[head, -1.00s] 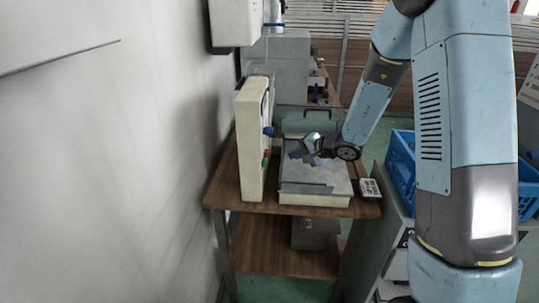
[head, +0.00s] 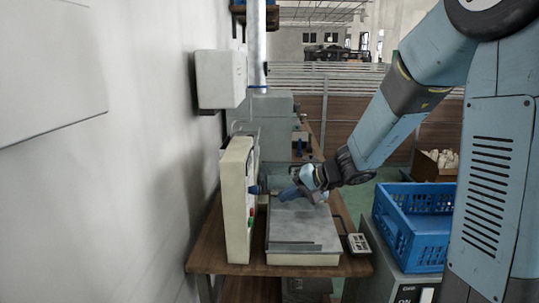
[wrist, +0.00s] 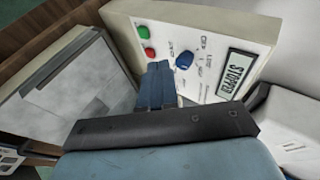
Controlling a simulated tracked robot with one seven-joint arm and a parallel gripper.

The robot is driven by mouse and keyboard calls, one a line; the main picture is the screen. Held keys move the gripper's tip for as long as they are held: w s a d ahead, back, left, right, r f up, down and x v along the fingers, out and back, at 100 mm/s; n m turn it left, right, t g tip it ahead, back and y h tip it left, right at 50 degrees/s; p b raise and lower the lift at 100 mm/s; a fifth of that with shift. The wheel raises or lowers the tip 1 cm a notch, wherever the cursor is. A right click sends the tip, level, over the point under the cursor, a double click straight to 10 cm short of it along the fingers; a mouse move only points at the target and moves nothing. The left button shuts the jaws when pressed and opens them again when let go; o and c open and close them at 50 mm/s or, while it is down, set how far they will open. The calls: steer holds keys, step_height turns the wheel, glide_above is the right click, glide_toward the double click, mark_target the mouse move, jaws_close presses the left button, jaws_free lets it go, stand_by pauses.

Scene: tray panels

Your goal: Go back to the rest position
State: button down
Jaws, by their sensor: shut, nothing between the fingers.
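My gripper (head: 286,194) is above the grey-topped tray unit (head: 305,228), just right of the upright cream control panel (head: 236,200). In the wrist view, the blue fingers of my gripper (wrist: 160,68) are together with nothing between them. The panel face (wrist: 200,30) there has a green button (wrist: 143,32), a red button (wrist: 149,53), a blue knob (wrist: 184,61) and a display (wrist: 237,73) that seems to read STOPPED. The fingers look close to the knob; I cannot tell if they touch the panel.
The wooden bench (head: 212,250) carries the panel, the tray unit and a small keypad (head: 358,244). A blue crate (head: 415,225) stands to the right. A white box (head: 219,78) hangs on the left wall. Open space lies above the tray unit.

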steer(key=s+d+r+h, duration=0.3)
steer(key=s+d, duration=0.3)
steer(key=s, duration=0.2)
steer(key=s+d+r+n+t+h, duration=0.1)
steer(key=s+d+r+h, duration=0.2)
steer(key=s+d, duration=0.3)
steer(key=s+d+r+n+h, duration=0.1)
steer(key=s+d+r+h, duration=0.3)
steer(key=s, duration=0.6)
steer(key=d+r, duration=0.1)
steer(key=d, duration=0.1)
steer(key=shift+d+r, duration=0.25)
steer(key=shift+d, duration=0.1)
steer(key=shift+w, duration=0.1)
